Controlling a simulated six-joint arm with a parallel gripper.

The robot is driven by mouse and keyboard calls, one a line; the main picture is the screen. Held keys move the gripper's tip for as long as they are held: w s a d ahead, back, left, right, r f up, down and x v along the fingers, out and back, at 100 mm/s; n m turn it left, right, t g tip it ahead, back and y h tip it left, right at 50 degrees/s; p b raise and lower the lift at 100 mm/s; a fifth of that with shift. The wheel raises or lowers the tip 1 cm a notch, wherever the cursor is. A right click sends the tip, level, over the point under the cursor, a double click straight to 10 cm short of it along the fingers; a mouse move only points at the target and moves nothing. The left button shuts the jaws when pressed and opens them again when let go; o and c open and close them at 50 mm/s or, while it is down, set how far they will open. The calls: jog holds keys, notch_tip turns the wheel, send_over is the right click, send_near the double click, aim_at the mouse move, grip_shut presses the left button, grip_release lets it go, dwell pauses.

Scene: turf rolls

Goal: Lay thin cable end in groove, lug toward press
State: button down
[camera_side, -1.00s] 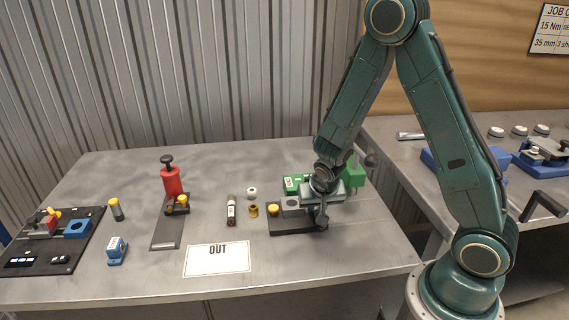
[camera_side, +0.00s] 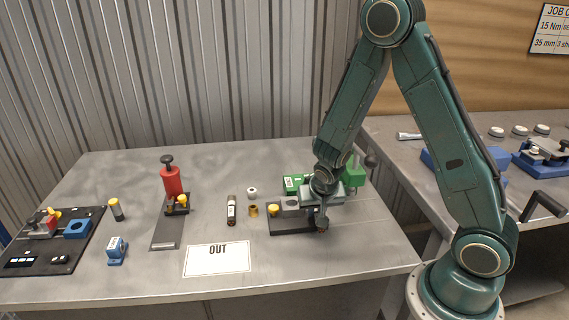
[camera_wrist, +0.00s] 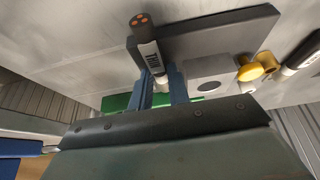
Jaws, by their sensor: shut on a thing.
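In the side view my gripper (camera_side: 322,205) is low over the right end of a dark fixture plate (camera_side: 290,230). The cable end (camera_side: 322,224) hangs near the plate's front right; contact with the plate is unclear. My gripper partly hides the fixture, and I cannot make out the groove or the lug.
A green machine (camera_side: 355,174) stands close behind my gripper. Another labelled cable piece (camera_side: 231,211), a brass fitting (camera_side: 253,210) and a white round part (camera_side: 252,192) are left of the plate. A red press-like device (camera_side: 171,182) stands farther left. The OUT card (camera_side: 217,259) lies in front.

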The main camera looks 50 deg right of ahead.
jog(key=shift+f, duration=0.15)
jog(key=c, duration=1.3)
grip_release()
jog(key=shift+o, duration=0.2)
jog(key=shift+a, duration=0.1)
jog(key=shift+v, duration=1.2)
jog(key=v, duration=1.1)
jog(key=shift+r, duration=0.2)
jog(key=shift+r, duration=0.1)
